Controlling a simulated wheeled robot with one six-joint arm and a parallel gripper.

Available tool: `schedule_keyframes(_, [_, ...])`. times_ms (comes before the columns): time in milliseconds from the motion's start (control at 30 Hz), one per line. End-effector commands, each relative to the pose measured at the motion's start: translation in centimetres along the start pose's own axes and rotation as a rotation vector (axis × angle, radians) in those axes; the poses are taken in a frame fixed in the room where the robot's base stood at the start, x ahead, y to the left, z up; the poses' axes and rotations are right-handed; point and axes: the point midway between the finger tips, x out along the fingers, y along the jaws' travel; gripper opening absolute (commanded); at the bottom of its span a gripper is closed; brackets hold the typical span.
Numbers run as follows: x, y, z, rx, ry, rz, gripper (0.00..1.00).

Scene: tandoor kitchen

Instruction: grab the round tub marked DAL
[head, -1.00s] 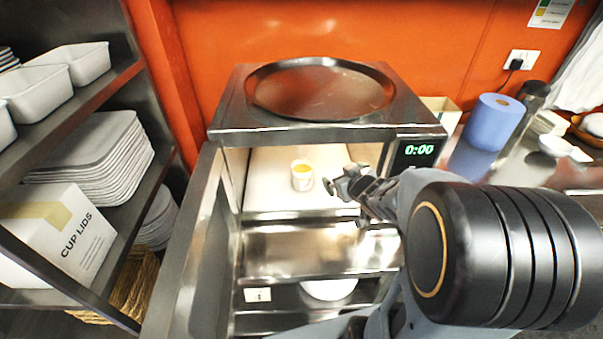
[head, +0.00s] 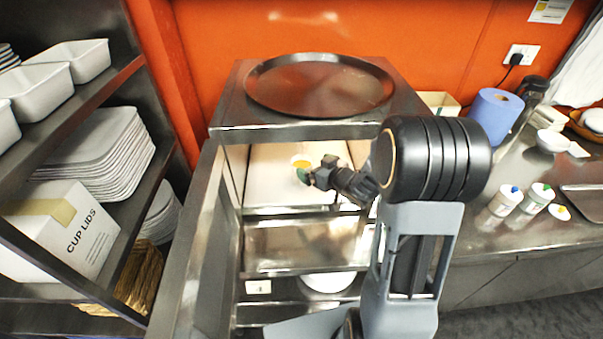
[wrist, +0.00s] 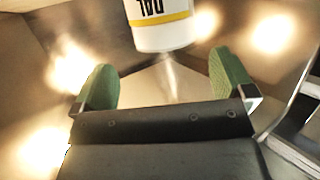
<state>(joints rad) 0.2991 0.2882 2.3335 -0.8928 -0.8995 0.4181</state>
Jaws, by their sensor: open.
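The white round tub marked DAL stands upright inside the open lit oven cavity, with its yellow top (head: 301,160) partly hidden behind my gripper (head: 306,174) in the head view. In the wrist view the tub (wrist: 160,36) shows upside down at the top, with a yellow band and the letters DAL; its far end is cut off by the picture edge. My gripper (wrist: 162,76) is open, its green-padded fingers wide apart. The tub lies ahead of the fingers, roughly centred between them, and there is nothing in the grip.
The steel cavity walls and roof close in around my gripper. A round tray (head: 320,88) lies on top of the oven. The open door (head: 196,235) stands at the left. Small bottles (head: 522,199) and a blue roll (head: 497,113) stand on the right counter.

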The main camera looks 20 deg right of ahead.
Motion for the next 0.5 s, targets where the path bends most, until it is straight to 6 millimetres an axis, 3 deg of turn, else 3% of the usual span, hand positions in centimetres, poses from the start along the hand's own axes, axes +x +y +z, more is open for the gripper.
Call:
schedule_keyframes(167, [0.9, -0.1, 0.0, 0.000, -0.001, -0.001, 1.00])
schedule_keyframes(500, [5.0, -0.7, 0.1, 0.000, 0.000, -0.001, 1.00])
